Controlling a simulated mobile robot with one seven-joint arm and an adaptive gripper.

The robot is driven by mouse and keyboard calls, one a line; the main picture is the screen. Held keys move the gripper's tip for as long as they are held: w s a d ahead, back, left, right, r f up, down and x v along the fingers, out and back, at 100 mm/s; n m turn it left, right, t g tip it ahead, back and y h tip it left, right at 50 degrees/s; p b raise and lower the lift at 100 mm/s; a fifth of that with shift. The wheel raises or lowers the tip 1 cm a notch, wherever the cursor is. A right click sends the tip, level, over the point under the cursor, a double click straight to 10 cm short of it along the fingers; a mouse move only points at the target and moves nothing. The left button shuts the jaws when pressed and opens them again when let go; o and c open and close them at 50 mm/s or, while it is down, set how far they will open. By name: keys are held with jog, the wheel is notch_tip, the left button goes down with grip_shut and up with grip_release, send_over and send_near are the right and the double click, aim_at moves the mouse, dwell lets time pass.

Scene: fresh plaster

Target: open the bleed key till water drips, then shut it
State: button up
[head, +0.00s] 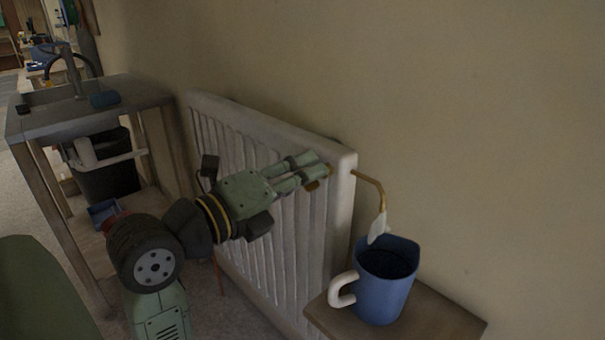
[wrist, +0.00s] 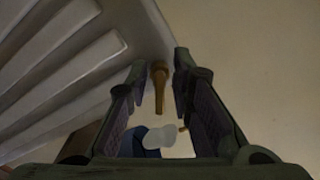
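The white radiator (head: 343,215) stands along the wall. A brass bleed key (wrist: 160,82) sticks out from its top end, between the fingertips of my gripper (wrist: 160,72); gaps show on both sides, so the gripper is open around it. In the head view my gripper (head: 322,172) reaches the radiator's right end, and its fingers mostly hide the key. A thin brass spout (head: 372,181) curves down from the radiator's side to a white tip (head: 377,228) over a blue mug (head: 378,297). The mug's inside is dark; I cannot tell whether it holds water. I see no clear drip.
The mug stands on a small wooden table (head: 440,318) with its white handle to the left. The wall at right is bare.

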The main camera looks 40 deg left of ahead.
jog(key=shift+o, duration=0.2)
jog(key=s, duration=1.2)
jog(key=shift+a, duration=0.45)
dwell(2.1)
